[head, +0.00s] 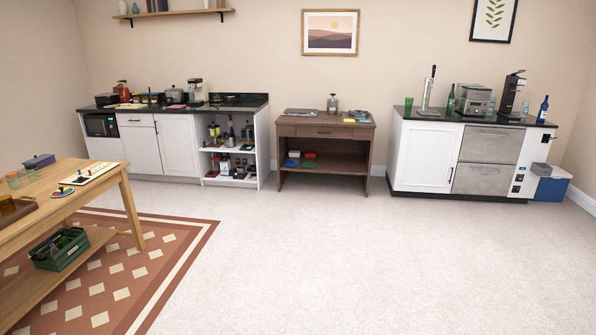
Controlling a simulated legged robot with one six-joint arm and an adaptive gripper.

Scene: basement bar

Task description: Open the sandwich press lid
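I cannot pick out the sandwich press for certain; everything on the counters is far off and small. A silver boxy appliance (473,99) stands on the right counter. A low dark appliance (106,100) sits at the left end of the left counter, and a grey pot-like thing (176,95) stands further right on it. I cannot tell whether any of these is the press, or how its lid stands. My gripper is not in view.
A wooden table (121,181) stands at the left, over a patterned rug (120,293). A brown desk (325,131) stands between the left counter (250,104) and the right counter (415,119). A blue-white box (551,188) is on the floor at right. The carpet (370,260) ahead is clear.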

